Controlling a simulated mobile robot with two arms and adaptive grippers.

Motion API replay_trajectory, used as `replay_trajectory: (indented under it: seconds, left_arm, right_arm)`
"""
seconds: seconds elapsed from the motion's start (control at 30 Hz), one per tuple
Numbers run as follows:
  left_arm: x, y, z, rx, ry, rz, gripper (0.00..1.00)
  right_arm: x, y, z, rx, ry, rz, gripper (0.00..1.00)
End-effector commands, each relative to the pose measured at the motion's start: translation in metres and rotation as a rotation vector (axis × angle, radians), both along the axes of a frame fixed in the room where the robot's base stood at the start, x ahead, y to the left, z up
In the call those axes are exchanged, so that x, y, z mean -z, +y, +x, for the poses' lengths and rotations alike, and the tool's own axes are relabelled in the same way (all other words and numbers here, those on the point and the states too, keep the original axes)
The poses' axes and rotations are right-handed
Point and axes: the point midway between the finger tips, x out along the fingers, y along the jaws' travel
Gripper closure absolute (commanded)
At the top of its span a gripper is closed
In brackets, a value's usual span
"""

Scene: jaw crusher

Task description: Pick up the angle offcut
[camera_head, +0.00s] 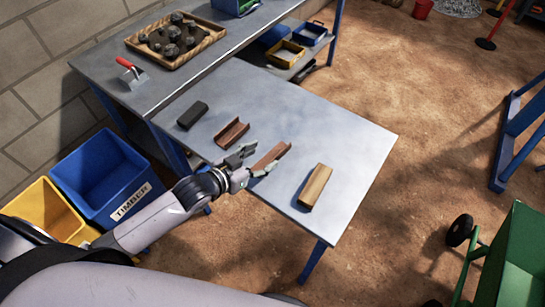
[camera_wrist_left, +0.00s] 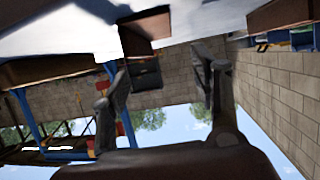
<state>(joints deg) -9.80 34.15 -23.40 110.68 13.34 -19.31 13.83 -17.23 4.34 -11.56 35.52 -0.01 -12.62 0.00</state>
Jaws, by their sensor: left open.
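Two rust-brown metal offcuts lie on the grey table. One (camera_head: 231,133) is left of centre and looks like a channel with raised sides. The other (camera_head: 272,156), which looks like the angle offcut, lies right beside my left gripper (camera_head: 258,160). That gripper is open, with its fingers at the near left end of this piece; I cannot tell whether they touch it. In the left wrist view, the open fingers (camera_wrist_left: 163,88) stand apart, with a brown piece (camera_wrist_left: 147,27) beyond them near the top. My right gripper is not in view.
A dark block (camera_head: 192,115) and a wooden block (camera_head: 315,187) lie on the same table (camera_head: 345,135). A tray (camera_head: 205,44) of dark lumps and a red-handled trowel (camera_head: 131,73) are on the bench behind. A blue timber bin (camera_head: 130,208) stands left on the floor.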

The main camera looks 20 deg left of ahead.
Motion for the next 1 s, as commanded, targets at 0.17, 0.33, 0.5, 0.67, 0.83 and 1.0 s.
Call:
replay_trajectory:
  seconds: [0.17, 0.33, 0.5, 0.67, 0.83, 1.0]
  left_arm:
    - [0.006, -0.006, 0.013, -0.001, 0.001, -0.002, 0.43]
    - [0.019, -0.015, 0.033, -0.001, -0.001, -0.001, 0.43]
    - [0.024, -0.02, 0.043, 0.0, 0.0, 0.0, 0.43]
    - [0.025, -0.02, 0.043, 0.0, 0.001, 0.0, 0.43]
    - [0.025, -0.02, 0.043, 0.0, 0.001, 0.0, 0.51]
    - [0.025, -0.02, 0.043, 0.0, 0.001, 0.0, 0.63]
  right_arm:
    - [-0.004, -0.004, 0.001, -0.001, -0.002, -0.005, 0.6]
    - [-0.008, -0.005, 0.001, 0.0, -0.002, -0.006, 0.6]
    - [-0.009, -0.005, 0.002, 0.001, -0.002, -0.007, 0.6]
    - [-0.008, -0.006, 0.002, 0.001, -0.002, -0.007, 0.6]
    - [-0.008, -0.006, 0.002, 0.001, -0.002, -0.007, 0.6]
    - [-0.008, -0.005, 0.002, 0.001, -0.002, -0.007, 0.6]
